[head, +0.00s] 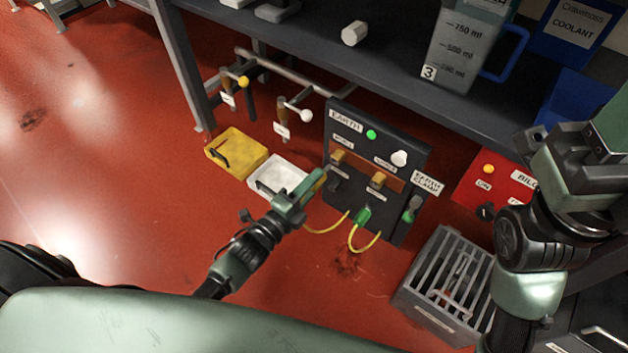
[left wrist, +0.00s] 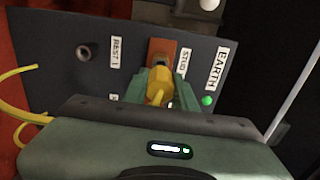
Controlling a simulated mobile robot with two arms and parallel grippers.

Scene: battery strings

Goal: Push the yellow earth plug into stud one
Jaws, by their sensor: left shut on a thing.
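The dark earth panel (head: 398,222) stands on the floor under the bench. Stud one (head: 338,156) is the brass block at its upper left, and it shows in the left wrist view (left wrist: 161,58) too. My left gripper (head: 313,183) is just left of the panel, shut on the yellow earth plug (left wrist: 157,91). In the left wrist view the plug points toward stud one and overlaps its lower part; I cannot tell whether they touch. A yellow cable (head: 330,227) hangs from the gripper.
A second brass stud (head: 378,180) sits right of stud one. Below it is a green plug (head: 362,216) with a yellow cable. The rest one socket (left wrist: 84,52) is empty. A yellow tray (head: 222,165), white tray (head: 262,186) and grey slatted crate (head: 420,310) stand nearby.

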